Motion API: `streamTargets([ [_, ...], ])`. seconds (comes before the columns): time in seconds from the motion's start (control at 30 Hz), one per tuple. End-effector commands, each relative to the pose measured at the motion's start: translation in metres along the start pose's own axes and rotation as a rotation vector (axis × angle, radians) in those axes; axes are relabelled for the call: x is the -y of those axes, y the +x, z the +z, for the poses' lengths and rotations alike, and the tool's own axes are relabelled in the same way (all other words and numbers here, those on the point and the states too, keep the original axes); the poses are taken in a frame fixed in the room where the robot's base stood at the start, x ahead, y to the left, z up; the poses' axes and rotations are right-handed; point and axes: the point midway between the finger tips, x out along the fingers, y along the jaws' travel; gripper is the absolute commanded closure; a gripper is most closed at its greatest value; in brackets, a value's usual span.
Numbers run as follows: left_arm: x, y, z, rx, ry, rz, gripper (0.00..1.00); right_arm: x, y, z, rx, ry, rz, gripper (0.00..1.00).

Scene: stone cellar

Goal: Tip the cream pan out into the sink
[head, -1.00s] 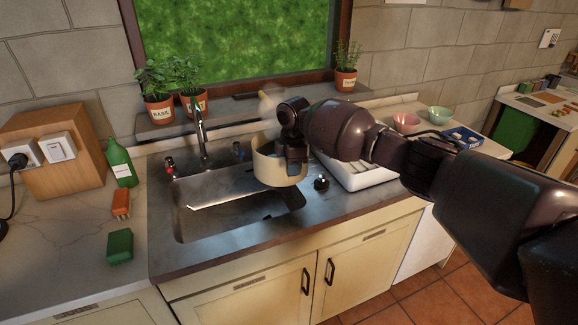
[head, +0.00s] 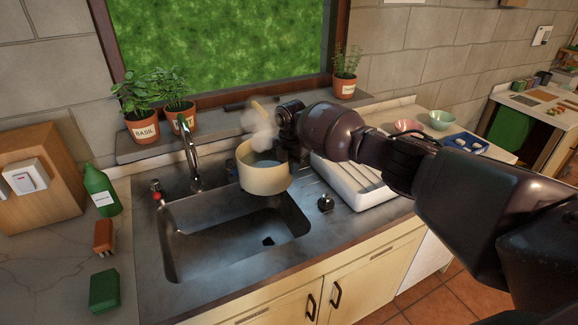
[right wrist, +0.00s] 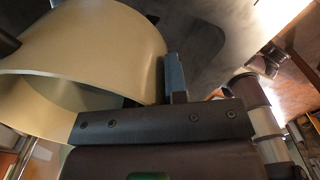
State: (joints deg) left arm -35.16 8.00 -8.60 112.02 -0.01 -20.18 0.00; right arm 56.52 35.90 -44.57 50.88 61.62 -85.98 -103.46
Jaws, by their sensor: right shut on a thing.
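The cream pan (head: 266,181) hangs over the back right part of the steel sink (head: 190,262) in the head view. Its mouth shows, with a greyish inside, and steam rises from it. It looks close to upright, perhaps slightly tilted. My right gripper (head: 288,150) is shut on the pan at its right side; the exact grip is partly hidden by the gripper itself. In the right wrist view the pan (right wrist: 95,55) fills the upper left beside the gripper's dark finger (right wrist: 176,78). The sink basin below looks empty. My left gripper is not in view.
The tap (head: 190,150) stands behind the sink, left of the pan. A white dish rack (head: 355,185) is close on the right. Potted herbs (head: 142,122) line the sill.

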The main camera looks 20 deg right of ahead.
Motion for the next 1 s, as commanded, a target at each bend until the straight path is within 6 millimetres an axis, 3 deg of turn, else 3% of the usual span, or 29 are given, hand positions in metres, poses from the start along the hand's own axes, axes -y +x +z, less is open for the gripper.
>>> streamTargets([
  [0.27, 0.000, -0.002, 0.005, 0.010, -0.001, -0.001, 0.49, -0.002, -0.001, 0.003, 0.086, -0.008, 0.038, 1.00],
  [0.83, 0.000, -0.001, 0.002, 0.005, 0.000, -0.001, 0.49, -0.005, 0.008, 0.008, 0.493, -0.009, 0.195, 1.00],
  [1.0, 0.000, -0.001, 0.002, 0.005, 0.000, -0.001, 0.49, -0.005, 0.006, 0.008, 0.512, -0.005, 0.202, 1.00],
])
